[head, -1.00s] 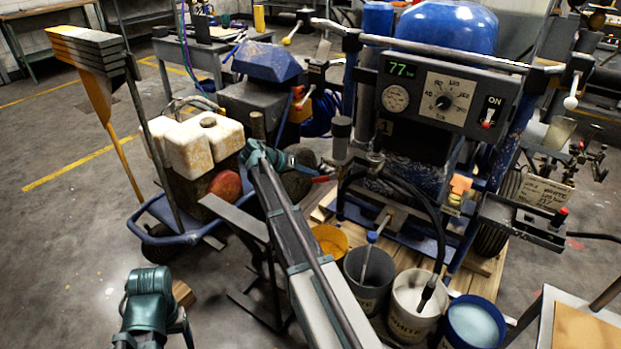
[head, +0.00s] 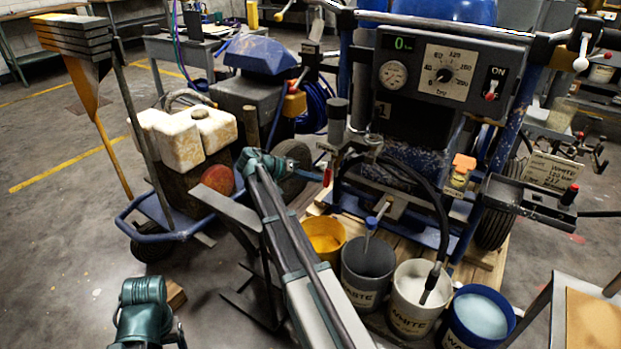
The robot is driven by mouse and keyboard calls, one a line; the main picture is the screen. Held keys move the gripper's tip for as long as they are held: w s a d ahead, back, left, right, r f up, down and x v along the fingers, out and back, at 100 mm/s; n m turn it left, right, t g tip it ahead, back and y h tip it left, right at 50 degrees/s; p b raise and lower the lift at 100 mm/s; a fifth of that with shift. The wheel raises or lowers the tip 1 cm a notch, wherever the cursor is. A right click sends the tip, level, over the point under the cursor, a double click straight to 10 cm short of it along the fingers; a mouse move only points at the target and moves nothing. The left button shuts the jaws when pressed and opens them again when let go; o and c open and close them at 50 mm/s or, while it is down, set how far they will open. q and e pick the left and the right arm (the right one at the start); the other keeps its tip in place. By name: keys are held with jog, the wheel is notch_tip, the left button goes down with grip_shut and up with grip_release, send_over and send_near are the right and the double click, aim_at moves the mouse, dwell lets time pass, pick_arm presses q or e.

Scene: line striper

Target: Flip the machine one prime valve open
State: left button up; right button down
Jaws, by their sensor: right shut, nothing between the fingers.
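Machine one (head: 447,72) stands right of centre with a grey control panel, and a "1" is marked on its frame. Its display (head: 404,44) reads 0. The prime valve's small red lever (head: 327,176) points roughly up and down at the machine's left side. My right arm crosses the centre, and its gripper (head: 312,168) is shut and empty beside the red lever; whether it touches the lever I cannot tell. My left arm shows only as a teal joint at the lower left; its gripper is out of view.
A yellow bucket (head: 324,236), a grey waste bucket (head: 368,270), a white bucket (head: 416,300) and a blue bucket (head: 478,315) stand before the machine. A blue cart with a white tank (head: 182,138) is left.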

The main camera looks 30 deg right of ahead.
pick_arm(q)
jog(key=shift+f, duration=0.25)
pick_arm(e)
jog(key=shift+s+d+f, duration=0.15)
jog(key=shift+s+f, duration=0.1)
jog(key=shift+s, duration=0.2)
dwell(0.3)
